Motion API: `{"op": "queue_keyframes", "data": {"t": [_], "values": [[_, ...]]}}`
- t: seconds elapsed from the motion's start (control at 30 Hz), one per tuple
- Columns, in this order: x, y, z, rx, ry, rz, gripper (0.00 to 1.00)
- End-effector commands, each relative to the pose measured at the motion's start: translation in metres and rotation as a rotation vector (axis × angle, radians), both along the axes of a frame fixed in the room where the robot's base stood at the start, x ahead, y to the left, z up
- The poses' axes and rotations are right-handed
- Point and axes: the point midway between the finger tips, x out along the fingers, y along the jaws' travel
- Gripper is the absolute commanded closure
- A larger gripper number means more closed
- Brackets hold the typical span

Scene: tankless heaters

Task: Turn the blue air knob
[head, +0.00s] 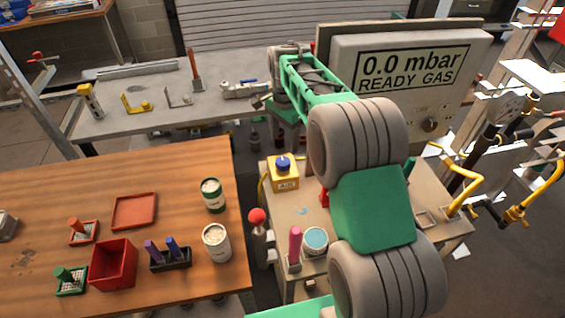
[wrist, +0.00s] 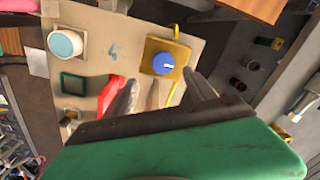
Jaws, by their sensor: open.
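The blue air knob (head: 283,162) sits on top of a yellow box (head: 285,180) marked AIR, on the left part of the bench with the display. In the wrist view the round blue knob (wrist: 164,63) shows a short white mark on its face, and the yellow box (wrist: 150,47) shows around it. My gripper (wrist: 160,77) is open and empty. In the wrist view its two fingers are spread to either side, with the knob just beyond and between the tips. No contact with the knob shows.
A red part (wrist: 112,90) shows beside the left finger. A blue-topped jar (head: 315,240) and a pink handle (head: 295,245) stand on the near side of the bench. The grey panel (head: 415,110) reads 0.0 mbar READY GAS. A red-ball lever (head: 257,217) stands left.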

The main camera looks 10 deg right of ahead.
Motion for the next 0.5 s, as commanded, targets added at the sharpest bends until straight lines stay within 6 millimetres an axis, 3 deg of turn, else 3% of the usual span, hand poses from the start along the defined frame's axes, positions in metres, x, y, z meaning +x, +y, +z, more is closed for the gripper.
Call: {"op": "queue_keyframes", "data": {"t": [0.27,0.5], "values": [[0.009,0.001,-0.034,0.0,0.021,-0.057,0.36],[0.009,0.002,-0.078,0.0,0.019,-0.054,0.36]]}}
